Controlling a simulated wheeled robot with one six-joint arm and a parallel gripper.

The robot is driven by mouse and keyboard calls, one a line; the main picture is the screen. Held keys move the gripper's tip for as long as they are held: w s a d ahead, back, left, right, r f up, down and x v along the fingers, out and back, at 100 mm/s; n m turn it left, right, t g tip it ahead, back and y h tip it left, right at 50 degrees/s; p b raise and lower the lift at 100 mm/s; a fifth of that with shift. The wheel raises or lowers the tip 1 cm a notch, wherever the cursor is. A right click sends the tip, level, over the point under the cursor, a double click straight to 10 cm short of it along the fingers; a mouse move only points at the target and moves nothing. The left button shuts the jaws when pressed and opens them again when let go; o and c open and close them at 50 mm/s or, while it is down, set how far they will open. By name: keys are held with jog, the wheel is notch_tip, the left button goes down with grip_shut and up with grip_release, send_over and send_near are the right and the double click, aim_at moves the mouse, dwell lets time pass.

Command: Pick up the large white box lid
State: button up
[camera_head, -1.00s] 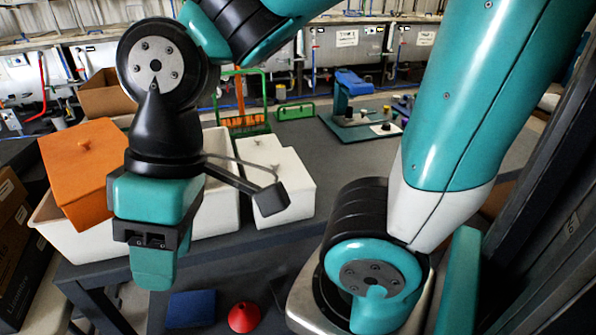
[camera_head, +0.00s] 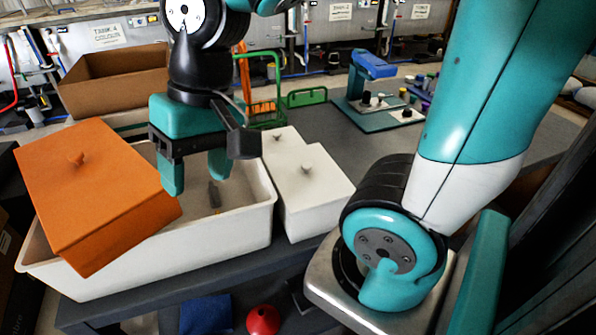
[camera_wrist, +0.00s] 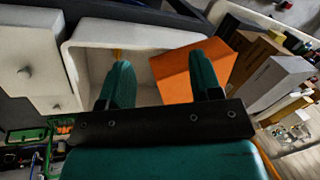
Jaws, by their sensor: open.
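The large white box lid (camera_head: 323,177), with a small knob on top, sits on the nearer of two white boxes right of the white bin. It also shows at the upper left of the wrist view (camera_wrist: 30,45). A smaller white lid (camera_head: 281,141) with its own knob lies just behind it. My gripper (camera_head: 195,172) is open and empty, pointing down over the white bin, left of both white lids. In the wrist view its two fingers (camera_wrist: 161,65) are spread apart with nothing between them.
An orange lidded box (camera_head: 90,190) rests tilted on the white bin (camera_head: 150,265), close left of my gripper. A cardboard box (camera_head: 115,85), green rack (camera_head: 265,108) and blue device (camera_head: 372,65) stand farther back. The grey table (camera_head: 400,140) is clear right of the white boxes.

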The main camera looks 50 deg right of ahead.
jog(key=w+d+f+m+h, duration=0.1)
jog(key=w+d+m, duration=0.4)
jog(key=d+m, duration=0.5)
jog(key=m+h, duration=0.2)
jog(key=m, duration=2.1)
send_over(307, 165)
jog(key=shift+g, duration=0.4)
jog(key=f, duration=1.4)
jog(key=shift+w+f+b, duration=0.15)
jog(key=shift+w+b, duration=0.2)
jog(key=shift+b, duration=0.05)
jog(key=shift+s+f+p, duration=0.15)
jog(key=shift+f+p, duration=0.2)
jog(key=shift+f, duration=1.1)
jog(key=shift+s+f+p, duration=0.15)
jog(key=shift+f+p, duration=0.2)
jog(key=shift+f, duration=1.1)
grip_shut()
